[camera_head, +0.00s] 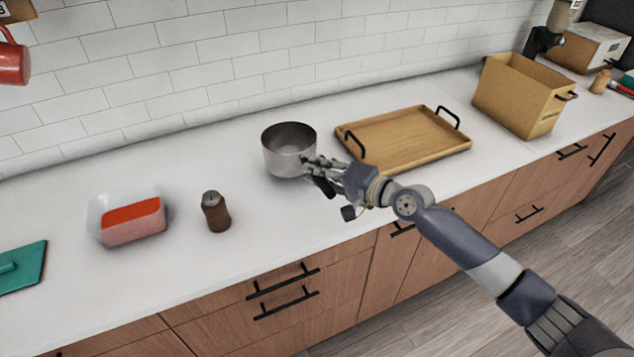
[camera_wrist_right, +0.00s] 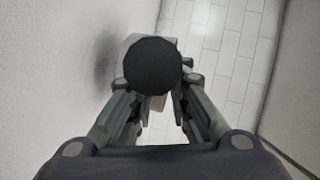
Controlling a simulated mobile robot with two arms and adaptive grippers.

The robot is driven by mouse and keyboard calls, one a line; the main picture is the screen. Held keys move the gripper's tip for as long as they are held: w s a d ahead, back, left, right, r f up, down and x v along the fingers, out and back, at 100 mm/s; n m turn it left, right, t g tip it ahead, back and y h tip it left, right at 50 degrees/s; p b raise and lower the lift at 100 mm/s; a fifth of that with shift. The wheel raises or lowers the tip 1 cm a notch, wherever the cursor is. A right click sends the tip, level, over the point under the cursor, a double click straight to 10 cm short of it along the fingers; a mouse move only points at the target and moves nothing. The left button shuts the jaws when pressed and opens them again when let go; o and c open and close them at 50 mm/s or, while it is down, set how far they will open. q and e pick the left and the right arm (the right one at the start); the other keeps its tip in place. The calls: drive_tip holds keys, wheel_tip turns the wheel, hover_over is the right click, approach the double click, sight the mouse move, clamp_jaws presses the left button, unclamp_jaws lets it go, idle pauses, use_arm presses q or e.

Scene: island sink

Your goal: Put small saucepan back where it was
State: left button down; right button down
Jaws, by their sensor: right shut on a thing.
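The small saucepan (camera_head: 288,152) is a grey metal pan at the middle of the white counter, in the head view. It stands upright, on or just above the counter; I cannot tell which. My right gripper (camera_head: 318,172) is at its right front side, shut on its handle. The dark round end of the handle (camera_wrist_right: 153,66) shows between the fingers of my right gripper (camera_wrist_right: 152,95) in the right wrist view. The fingers hide most of the handle. My left gripper is not in view.
A wooden tray (camera_head: 425,150) with black handles lies right of the saucepan. A brown box (camera_head: 510,100) stands farther right. A brown pepper mill (camera_head: 216,213) and a container with red contents (camera_head: 128,230) stand to the left. Clear counter lies between mill and saucepan.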

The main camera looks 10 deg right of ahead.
drive_tip(key=f, duration=0.2)
drive_tip(key=f+b, duration=0.1)
drive_tip(key=shift+d+f, duration=0.2)
drive_tip(key=shift+f, duration=0.2)
drive_tip(key=shift+w+f, duration=0.1)
drive_tip(key=shift+f, duration=0.15)
drive_tip(key=c, duration=1.5)
unclamp_jaws()
drive_tip(key=shift+f, duration=0.15)
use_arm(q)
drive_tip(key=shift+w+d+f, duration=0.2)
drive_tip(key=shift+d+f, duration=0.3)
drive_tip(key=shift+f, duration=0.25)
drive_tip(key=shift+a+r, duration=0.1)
